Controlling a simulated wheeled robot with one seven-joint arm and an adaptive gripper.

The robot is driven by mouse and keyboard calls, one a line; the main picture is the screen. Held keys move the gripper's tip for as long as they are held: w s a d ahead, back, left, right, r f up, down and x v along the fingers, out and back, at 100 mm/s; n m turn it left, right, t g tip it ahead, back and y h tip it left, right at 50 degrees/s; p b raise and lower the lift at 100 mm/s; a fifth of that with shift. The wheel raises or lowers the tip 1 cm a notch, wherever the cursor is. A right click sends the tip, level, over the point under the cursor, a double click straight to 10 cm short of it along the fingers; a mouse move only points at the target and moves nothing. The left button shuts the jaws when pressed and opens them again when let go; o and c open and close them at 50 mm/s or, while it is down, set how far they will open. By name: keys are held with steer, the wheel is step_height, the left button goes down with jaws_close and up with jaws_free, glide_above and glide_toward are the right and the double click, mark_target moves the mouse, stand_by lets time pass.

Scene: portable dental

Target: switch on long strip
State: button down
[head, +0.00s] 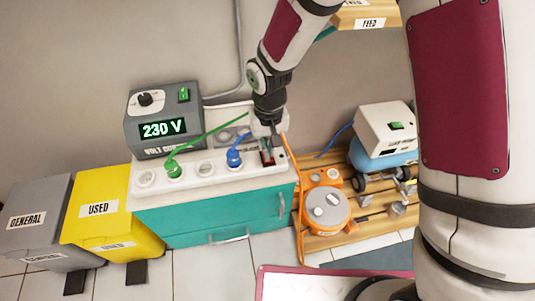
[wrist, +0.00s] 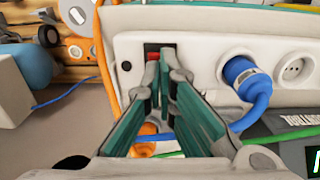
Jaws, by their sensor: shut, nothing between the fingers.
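The long white strip (head: 208,181) lies on top of a teal cabinet, with a row of round sockets. A green plug (head: 173,169) and a blue plug (head: 235,157) sit in it; the blue plug also shows in the wrist view (wrist: 243,78). A red switch (head: 268,158) is at the strip's right end; in the wrist view the switch (wrist: 153,53) is partly hidden behind my fingertips. My gripper (head: 267,147) is shut and empty, pointing down at the switch. In the wrist view its teal fingers (wrist: 165,62) overlap the switch; I cannot tell whether they touch it.
A grey box (head: 163,110) reading 230 V stands behind the strip. Yellow USED (head: 98,207) and grey GENERAL (head: 30,222) bins stand left. Orange equipment (head: 325,210) and a compressor (head: 378,158) sit on a wooden pallet at right. An orange cable runs beside the strip's right end.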

steer(key=shift+f+b, duration=0.85)
steer(key=shift+f, duration=0.3)
stand_by(0.5)
steer(key=shift+r, duration=0.15)
steer(key=shift+r+p, duration=2.7)
steer(key=shift+r, duration=0.7)
